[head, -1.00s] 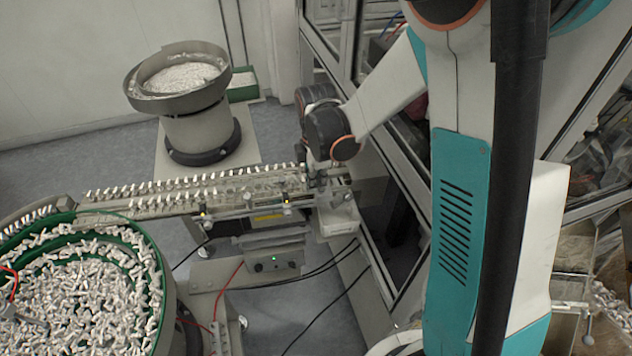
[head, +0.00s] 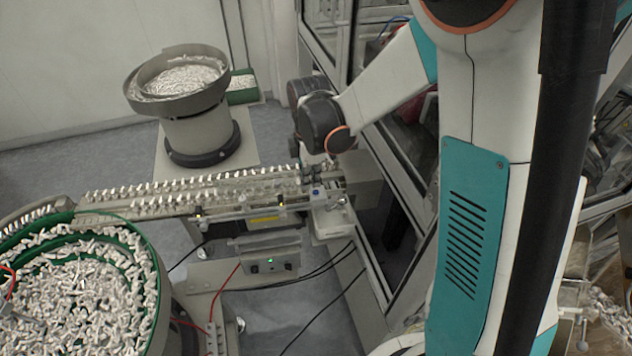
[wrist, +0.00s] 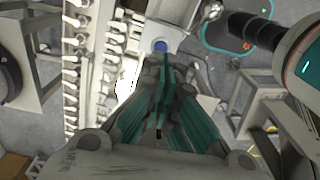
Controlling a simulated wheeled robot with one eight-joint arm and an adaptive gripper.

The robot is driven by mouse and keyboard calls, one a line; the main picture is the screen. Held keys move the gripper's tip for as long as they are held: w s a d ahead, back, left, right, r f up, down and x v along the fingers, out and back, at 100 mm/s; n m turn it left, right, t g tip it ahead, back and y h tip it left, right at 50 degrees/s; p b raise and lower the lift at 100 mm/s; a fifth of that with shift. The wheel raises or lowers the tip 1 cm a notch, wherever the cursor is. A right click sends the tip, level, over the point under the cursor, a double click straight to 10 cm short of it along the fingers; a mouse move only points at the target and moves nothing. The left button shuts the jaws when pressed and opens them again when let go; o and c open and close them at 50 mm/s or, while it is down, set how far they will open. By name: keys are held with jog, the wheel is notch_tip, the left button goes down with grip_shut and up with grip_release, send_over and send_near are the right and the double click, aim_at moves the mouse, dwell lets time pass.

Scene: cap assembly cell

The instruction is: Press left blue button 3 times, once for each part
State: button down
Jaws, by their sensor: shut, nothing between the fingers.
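The blue button (wrist: 160,45) sits on a pale box at the end of the feeder rails in the wrist view. It also shows as a small blue spot in the head view (head: 316,191). My gripper (wrist: 162,62) is shut and empty, with its teal-and-grey fingers pointing at the button. The fingertips appear just short of the button in the picture; I cannot tell whether they touch it. In the head view my wrist is over the rail end, and the fingers are mostly hidden.
Feeder rails (head: 190,192) with rows of white parts run left from the button. A green-rimmed bowl (head: 158,262) of parts stands at front left, and a grey bowl feeder (head: 133,95) behind. A glass-sided machine frame (head: 402,165) stands close on the right.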

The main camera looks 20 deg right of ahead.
notch_tip(320, 180, up, 10)
dwell(0.3)
jog(key=shift+w+d, duration=0.1)
dwell(0.7)
